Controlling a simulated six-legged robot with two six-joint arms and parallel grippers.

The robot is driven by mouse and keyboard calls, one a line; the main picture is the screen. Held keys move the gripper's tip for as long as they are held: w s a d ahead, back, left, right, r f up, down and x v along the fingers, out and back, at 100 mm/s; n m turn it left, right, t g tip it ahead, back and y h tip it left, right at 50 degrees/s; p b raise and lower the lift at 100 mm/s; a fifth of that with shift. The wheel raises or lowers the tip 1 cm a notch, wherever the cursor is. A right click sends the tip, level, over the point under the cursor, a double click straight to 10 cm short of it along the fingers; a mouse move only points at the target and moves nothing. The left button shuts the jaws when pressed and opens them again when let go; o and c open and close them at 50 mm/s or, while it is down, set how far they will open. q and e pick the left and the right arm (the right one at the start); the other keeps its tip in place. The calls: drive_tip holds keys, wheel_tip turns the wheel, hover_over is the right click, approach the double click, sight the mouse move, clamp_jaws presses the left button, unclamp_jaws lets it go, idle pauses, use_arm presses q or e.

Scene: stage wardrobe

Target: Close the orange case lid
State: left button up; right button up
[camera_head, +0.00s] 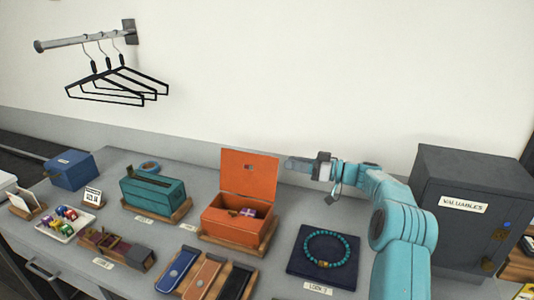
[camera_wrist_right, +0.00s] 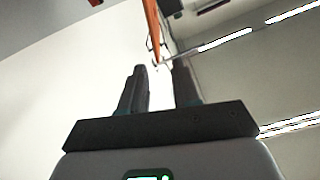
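The orange case (camera_head: 232,228) sits on a wooden base on the counter, with a small purple item (camera_head: 247,212) inside. Its lid (camera_head: 249,174) stands upright at the back, so the case is open. My right gripper (camera_head: 291,163) is just right of the lid, at about the height of its upper half, pointing left. In the right wrist view its two fingers (camera_wrist_right: 160,78) are apart with nothing between them, and the orange lid (camera_wrist_right: 153,25) shows edge-on beyond the tips. Contact with the lid cannot be made out. My left gripper is not in view.
A teal box (camera_head: 153,198) stands left of the case. A dark pad with a turquoise bead necklace (camera_head: 327,262) lies to its right, and several slim cases (camera_head: 205,272) lie in front. A dark safe (camera_head: 470,210) stands at the right. Hangers (camera_head: 118,85) hang at upper left.

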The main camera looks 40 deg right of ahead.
sight(266, 159)
drive_tip(key=p+x, duration=0.3)
drive_tip(key=x, duration=0.6)
drive_tip(key=shift+w, duration=0.15)
drive_tip(key=shift+w+f, duration=0.15)
drive_tip(key=shift+w, duration=0.05)
drive_tip(key=c, duration=0.5)
clamp_jaws()
idle(0.4)
